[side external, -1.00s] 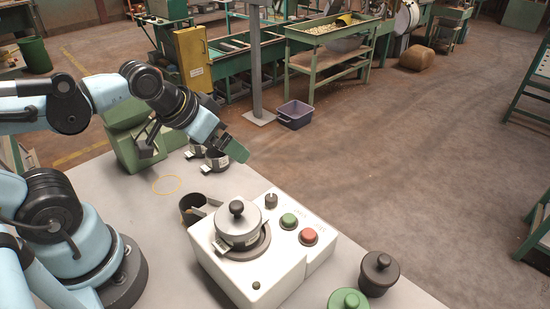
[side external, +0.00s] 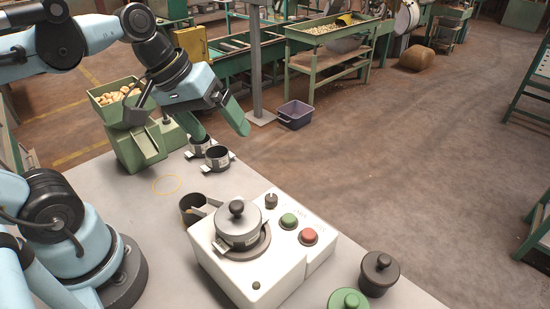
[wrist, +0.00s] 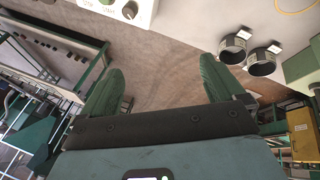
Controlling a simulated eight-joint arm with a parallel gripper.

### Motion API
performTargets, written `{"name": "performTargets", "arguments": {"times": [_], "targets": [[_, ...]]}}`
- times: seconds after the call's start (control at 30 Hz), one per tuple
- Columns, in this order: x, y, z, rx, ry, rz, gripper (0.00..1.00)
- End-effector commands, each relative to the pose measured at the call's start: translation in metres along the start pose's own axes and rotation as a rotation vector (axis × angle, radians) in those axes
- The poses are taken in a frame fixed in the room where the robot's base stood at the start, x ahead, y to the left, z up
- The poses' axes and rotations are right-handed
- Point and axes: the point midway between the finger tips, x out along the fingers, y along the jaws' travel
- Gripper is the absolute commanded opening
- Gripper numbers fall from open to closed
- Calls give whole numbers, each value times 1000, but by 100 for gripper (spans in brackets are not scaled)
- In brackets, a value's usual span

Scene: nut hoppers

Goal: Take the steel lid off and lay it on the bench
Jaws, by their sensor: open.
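The steel lid (side external: 238,223) with its black knob sits on the pot on the white machine (side external: 268,282) in the side view. The grey bench (side external: 165,220) lies under the machine, with bare surface to its left. My gripper (side external: 220,130) is above the far edge of the bench, well behind the lid and apart from it. Its green fingers are spread with nothing between them, as the wrist view (wrist: 158,85) also shows. The steel lid is out of the wrist view, where only a corner of the white machine (wrist: 128,10) shows at the top.
Two small metal cups (side external: 217,157) stand at the bench's far edge by a green hopper (side external: 135,145) of nuts. A dark cup (side external: 192,208) is beside the machine. A black lidded pot (side external: 379,273) and a green lid (side external: 348,300) stand at front right. A yellow ring (side external: 167,184) lies flat.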

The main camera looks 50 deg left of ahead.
Motion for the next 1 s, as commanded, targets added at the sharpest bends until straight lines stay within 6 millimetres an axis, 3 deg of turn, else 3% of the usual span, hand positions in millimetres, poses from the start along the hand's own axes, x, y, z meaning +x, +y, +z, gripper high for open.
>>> {"name": "performTargets", "arguments": {"times": [0.27,0.4,0.6,0.8,1.0], "targets": [[7,16,39,-612,-365,132,96],[-6,31,57,-951,-648,185,96],[-40,42,71,-1254,-1039,192,96],[-11,32,82,-1254,-1047,186,96],[3,27,87,-1253,-1045,186,96]]}}
